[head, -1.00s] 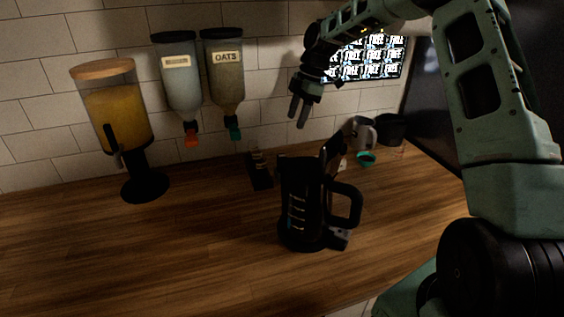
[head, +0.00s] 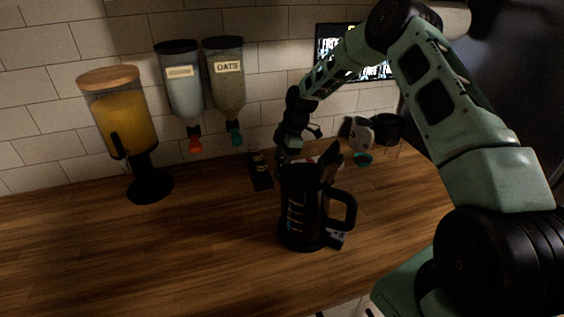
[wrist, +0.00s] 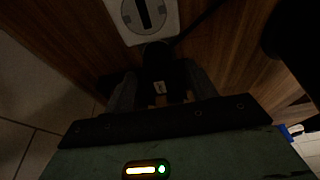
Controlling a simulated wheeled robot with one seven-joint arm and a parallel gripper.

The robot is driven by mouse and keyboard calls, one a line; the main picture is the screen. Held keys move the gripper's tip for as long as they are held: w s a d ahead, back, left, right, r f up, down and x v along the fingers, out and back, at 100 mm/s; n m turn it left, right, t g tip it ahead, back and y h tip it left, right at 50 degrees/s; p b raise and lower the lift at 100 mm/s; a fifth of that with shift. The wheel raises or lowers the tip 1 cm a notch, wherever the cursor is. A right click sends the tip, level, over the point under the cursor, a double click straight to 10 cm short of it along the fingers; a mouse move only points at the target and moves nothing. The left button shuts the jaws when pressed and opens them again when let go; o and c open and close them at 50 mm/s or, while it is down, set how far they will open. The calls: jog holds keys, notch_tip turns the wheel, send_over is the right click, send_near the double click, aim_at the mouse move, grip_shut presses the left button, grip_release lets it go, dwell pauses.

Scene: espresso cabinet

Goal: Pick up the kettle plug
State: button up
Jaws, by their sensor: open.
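The kettle plug (wrist: 157,62) is a small black block in the dark wrist view, with a dark cable running up to the right. It lies just below a white socket plate (wrist: 128,22) with a round grey face and a dark slot. My gripper (wrist: 162,84) is open, its two grey fingers on either side of the plug. I cannot tell whether they touch it. In the head view my gripper (head: 291,150) is low behind the black kettle (head: 298,205), near the back wall. The kettle hides the plug there.
A small dark rack (head: 260,172) stands left of my gripper. Oats (head: 224,80) and other dispensers hang on the tiled wall, and a juice dispenser (head: 120,120) stands at left. Cups (head: 358,133) are at right. The front left counter (head: 130,260) is clear.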

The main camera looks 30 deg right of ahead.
aim_at(280, 158)
jog(key=shift+x, duration=0.85)
jog(key=c, duration=1.2)
jog(key=shift+o, duration=0.2)
notch_tip(280, 158, up, 10)
jog(key=b, duration=0.3)
jog(key=o, duration=0.5)
jog(key=c, duration=0.5)
jog(key=shift+c, duration=0.2)
jog(key=shift+r, duration=0.15)
